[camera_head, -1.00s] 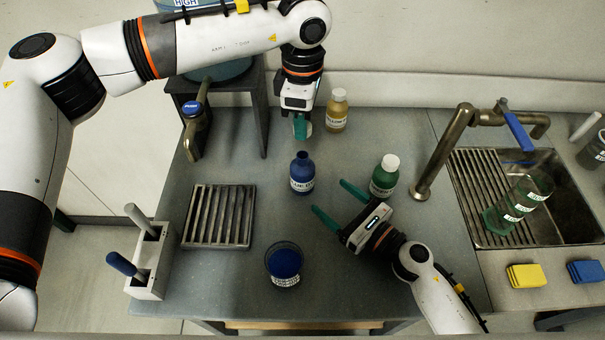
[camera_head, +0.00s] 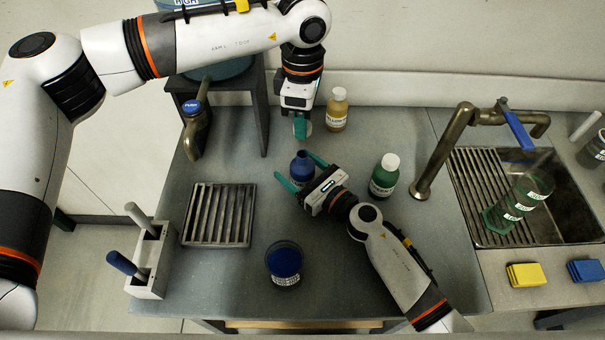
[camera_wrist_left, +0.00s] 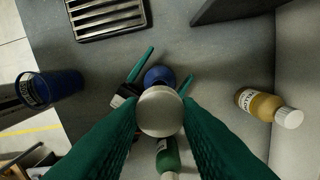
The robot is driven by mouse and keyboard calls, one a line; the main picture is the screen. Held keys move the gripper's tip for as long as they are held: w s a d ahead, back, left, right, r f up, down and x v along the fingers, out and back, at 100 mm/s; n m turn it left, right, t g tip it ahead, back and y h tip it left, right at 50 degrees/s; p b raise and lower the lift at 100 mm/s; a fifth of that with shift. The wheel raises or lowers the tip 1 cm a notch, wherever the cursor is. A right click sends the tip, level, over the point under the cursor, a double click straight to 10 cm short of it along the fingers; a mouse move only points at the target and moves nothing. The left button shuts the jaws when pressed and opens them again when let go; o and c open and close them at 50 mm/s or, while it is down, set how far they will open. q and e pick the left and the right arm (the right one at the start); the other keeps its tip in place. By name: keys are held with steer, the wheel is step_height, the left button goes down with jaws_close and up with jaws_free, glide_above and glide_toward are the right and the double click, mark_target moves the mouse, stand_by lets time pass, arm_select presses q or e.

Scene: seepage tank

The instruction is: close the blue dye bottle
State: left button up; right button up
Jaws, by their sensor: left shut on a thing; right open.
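The blue dye bottle (camera_head: 302,168) stands upright and uncapped on the table; its blue top also shows in the left wrist view (camera_wrist_left: 160,75). My left gripper (camera_head: 301,128) is shut on a pale round cap (camera_wrist_left: 159,112), held above the table just behind the bottle in the head view. My right gripper (camera_head: 296,170) is open, with its two green fingers on either side of the bottle. Whether the fingers touch the bottle cannot be told. The bottle's lower front is partly hidden by the right gripper.
A green bottle (camera_head: 384,177) stands right of the right gripper, and a yellow bottle (camera_head: 337,110) stands behind. A beaker of blue liquid (camera_head: 284,262) stands in front. A metal rack (camera_head: 219,215) lies to the left. A tap (camera_head: 440,150) and sink (camera_head: 575,215) are at right.

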steer(key=shift+w+a, duration=0.1)
steer(key=c, duration=1.5)
arm_select(q)
glide_above(303, 154)
steer(key=shift+f, duration=2.45)
arm_select(e)
steer(key=shift+o, duration=0.2)
arm_select(q)
steer(key=shift+f, duration=0.9)
steer(key=shift+f, duration=0.5)
